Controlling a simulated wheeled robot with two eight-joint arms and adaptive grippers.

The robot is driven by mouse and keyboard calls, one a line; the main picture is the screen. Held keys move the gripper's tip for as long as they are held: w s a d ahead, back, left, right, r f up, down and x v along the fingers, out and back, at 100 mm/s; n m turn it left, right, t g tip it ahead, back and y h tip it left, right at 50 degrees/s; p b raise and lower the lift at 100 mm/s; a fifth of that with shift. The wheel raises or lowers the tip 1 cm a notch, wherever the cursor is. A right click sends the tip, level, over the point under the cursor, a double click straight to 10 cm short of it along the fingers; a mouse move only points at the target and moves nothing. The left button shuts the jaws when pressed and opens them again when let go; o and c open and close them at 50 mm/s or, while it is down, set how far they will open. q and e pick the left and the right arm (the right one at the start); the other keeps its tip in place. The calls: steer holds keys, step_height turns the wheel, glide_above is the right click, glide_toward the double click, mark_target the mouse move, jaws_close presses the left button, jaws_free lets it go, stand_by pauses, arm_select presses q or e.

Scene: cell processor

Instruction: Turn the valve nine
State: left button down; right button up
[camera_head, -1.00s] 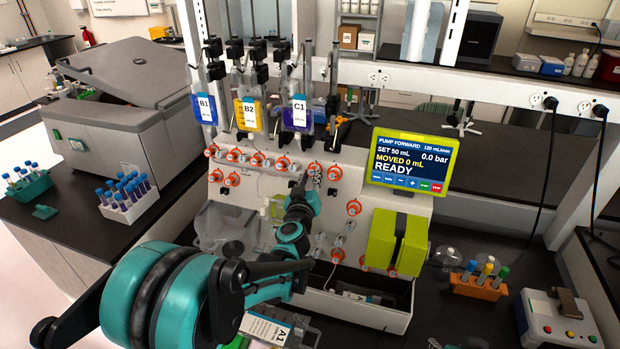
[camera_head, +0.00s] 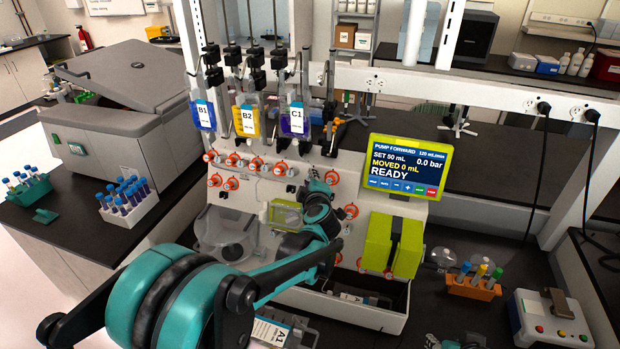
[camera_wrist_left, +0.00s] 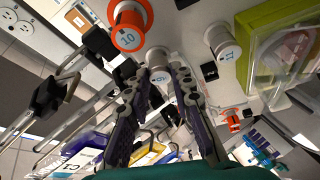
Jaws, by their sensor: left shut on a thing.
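The valve panel (camera_head: 258,196) of the cell processor carries rows of small orange and grey valve knobs. In the left wrist view, a pale grey knob (camera_wrist_left: 158,62) sits between the fingertips of my left gripper (camera_wrist_left: 160,77). Its round label appears to read 09 upside down, so I take it as valve nine. The gripper is shut on it. In the head view, my left gripper (camera_head: 317,186) is against the panel right of centre, and its wrist hides the fingertips and that knob. My right gripper is in neither current view.
In the left wrist view, an orange knob (camera_wrist_left: 128,36) labelled 10 and another grey knob (camera_wrist_left: 225,42) sit close beside the fingers. In the head view, bags hang above the panel. A yellow-framed screen (camera_head: 410,166) reads READY. Green blocks (camera_head: 392,243) stand right of my wrist.

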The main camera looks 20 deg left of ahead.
arm_select(q)
steer(key=shift+r+n+g+p, duration=0.15)
steer(key=shift+n+g+p, duration=0.45)
steer(key=shift+n, duration=0.9)
steer(key=c, duration=1.3)
jaws_free()
steer(key=v, duration=1.2)
steer(key=shift+w, duration=0.1)
